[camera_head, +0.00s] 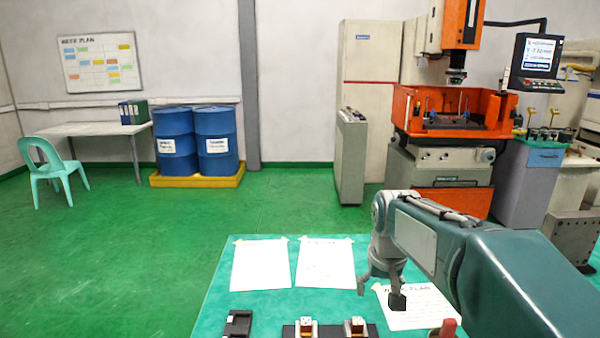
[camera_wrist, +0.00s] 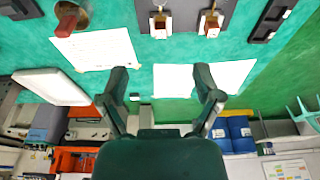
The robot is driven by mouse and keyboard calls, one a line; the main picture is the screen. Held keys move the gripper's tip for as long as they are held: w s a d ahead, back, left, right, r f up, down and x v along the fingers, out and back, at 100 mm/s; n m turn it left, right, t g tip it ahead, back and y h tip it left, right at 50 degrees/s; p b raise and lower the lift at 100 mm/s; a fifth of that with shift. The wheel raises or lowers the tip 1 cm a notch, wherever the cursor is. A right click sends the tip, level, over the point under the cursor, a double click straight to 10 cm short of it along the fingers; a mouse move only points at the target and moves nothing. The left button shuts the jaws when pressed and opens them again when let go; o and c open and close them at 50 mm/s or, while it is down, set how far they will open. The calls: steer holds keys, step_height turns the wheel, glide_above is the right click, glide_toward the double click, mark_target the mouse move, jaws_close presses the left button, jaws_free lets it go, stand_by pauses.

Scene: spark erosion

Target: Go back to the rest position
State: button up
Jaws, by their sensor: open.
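My gripper (camera_head: 380,291) hangs above the right part of the green table (camera_head: 220,285), over a sheet headed "work plan" (camera_head: 425,318). Its two fingers are spread apart with nothing between them. In the wrist view my gripper (camera_wrist: 162,82) also shows both fingers apart and empty, with the tabletop and its paper sheets beyond them. My arm reaches in from the lower right of the head view and hides part of the table's right side.
Two small electrode holders (camera_head: 305,326) (camera_head: 355,326) stand on a dark base at the table's front. A black fixture (camera_head: 238,324) lies left of them. A red-topped item (camera_head: 447,328) is near my arm.

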steer(key=s+f+t, duration=0.1)
steer(key=s+t, duration=0.2)
steer(key=s, duration=1.9)
steer(key=shift+s, duration=0.4)
stand_by(0.6)
